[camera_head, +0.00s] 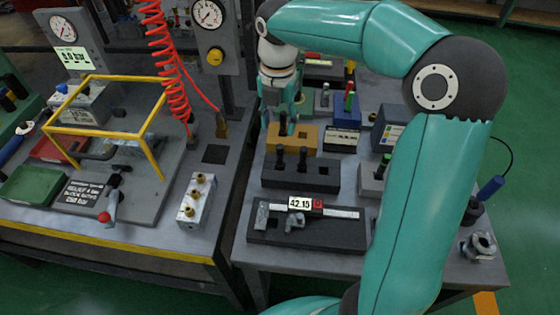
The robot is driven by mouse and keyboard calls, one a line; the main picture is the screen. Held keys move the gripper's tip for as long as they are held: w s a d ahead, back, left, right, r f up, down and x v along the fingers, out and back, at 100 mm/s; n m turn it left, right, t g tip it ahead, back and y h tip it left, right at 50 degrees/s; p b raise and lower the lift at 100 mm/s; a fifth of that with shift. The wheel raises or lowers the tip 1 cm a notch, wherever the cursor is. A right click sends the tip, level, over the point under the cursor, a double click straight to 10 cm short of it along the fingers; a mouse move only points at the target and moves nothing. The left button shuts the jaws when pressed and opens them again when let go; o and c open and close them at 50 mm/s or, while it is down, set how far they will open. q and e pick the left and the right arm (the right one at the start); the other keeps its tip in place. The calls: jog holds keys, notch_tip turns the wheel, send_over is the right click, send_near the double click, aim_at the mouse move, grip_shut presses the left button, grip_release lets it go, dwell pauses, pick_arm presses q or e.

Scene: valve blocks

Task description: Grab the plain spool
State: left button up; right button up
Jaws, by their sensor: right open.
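My right gripper (284,121) comes down from the top middle over the right-hand bench. It is open, with its fingertips at the tan block (304,139). Whether anything stands between the fingers is hidden at this size. Just in front of the tan block, a dark block (326,178) holds two black upright spool-like pieces, a left one (280,157) and a right one (302,158). They stand apart from the gripper. I cannot tell which piece is the plain spool. My left gripper is not in view.
A caliper (338,213) lies in a dark tray at the front. A metal fitting (478,246) sits at the right corner. On the left bench are a yellow frame (160,101) and a white valve block (197,198).

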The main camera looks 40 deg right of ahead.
aim_at(280, 156)
notch_tip(280, 156, down, 5)
jog(key=shift+f, duration=0.1)
jog(key=shift+s+f, duration=0.15)
jog(key=shift+f, duration=1.45)
jog(key=shift+s+f, duration=0.15)
jog(key=shift+f, duration=1.4)
jog(key=shift+c, duration=0.4)
grip_shut()
